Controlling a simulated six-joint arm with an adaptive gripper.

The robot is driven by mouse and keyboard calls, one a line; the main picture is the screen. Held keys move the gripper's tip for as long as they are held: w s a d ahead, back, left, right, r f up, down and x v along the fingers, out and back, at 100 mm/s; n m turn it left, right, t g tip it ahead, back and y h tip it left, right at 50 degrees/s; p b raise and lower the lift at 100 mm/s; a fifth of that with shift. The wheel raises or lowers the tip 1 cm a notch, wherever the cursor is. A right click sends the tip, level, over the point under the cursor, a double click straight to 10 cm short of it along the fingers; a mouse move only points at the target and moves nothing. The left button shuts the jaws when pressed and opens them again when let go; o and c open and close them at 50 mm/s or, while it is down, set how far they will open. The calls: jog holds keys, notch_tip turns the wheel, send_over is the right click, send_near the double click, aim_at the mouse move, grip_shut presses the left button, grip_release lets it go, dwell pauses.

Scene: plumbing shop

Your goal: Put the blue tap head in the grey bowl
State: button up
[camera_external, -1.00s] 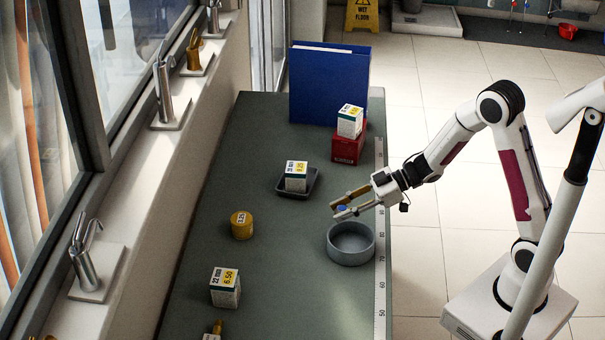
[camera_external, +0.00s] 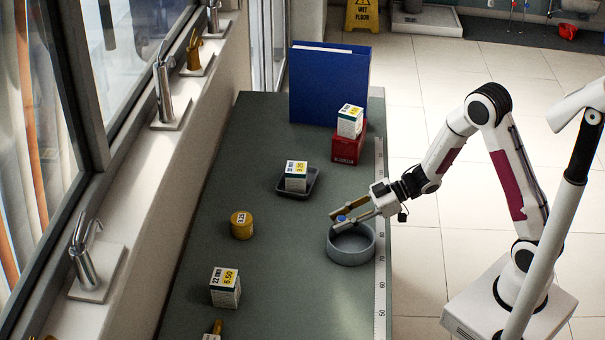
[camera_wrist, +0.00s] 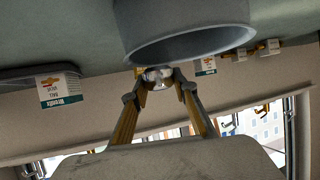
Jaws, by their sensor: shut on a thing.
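The blue tap head (camera_external: 341,219) is a small blue spot between the fingertips of my gripper (camera_external: 339,220). My gripper is shut on it and holds it at the upper left part of the grey bowl (camera_external: 352,258), at about rim height as far as I can tell. In the wrist view, my gripper (camera_wrist: 158,82) shows a small shiny pale part of the tap head (camera_wrist: 157,74) between its fingertips, just below the rim of the grey bowl (camera_wrist: 185,30) in the picture. The bowl's inside is partly hidden by my gripper.
A white box (camera_external: 296,170) sits in a dark tray (camera_external: 311,184). A yellow tin (camera_external: 242,226) and another white box (camera_external: 225,291) stand to the left. A red box (camera_external: 347,149) carries a white box (camera_external: 350,121) by a blue binder (camera_external: 328,88). A ruler (camera_external: 380,275) lies along the right edge.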

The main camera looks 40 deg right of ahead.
jog(key=shift+f, duration=0.5)
jog(key=o, duration=1.1)
jog(key=shift+r, duration=0.1)
jog(key=shift+d+r, duration=0.15)
jog(key=shift+r, duration=0.5)
jog(key=shift+v, duration=5.85)
jog(key=shift+f, duration=0.2)
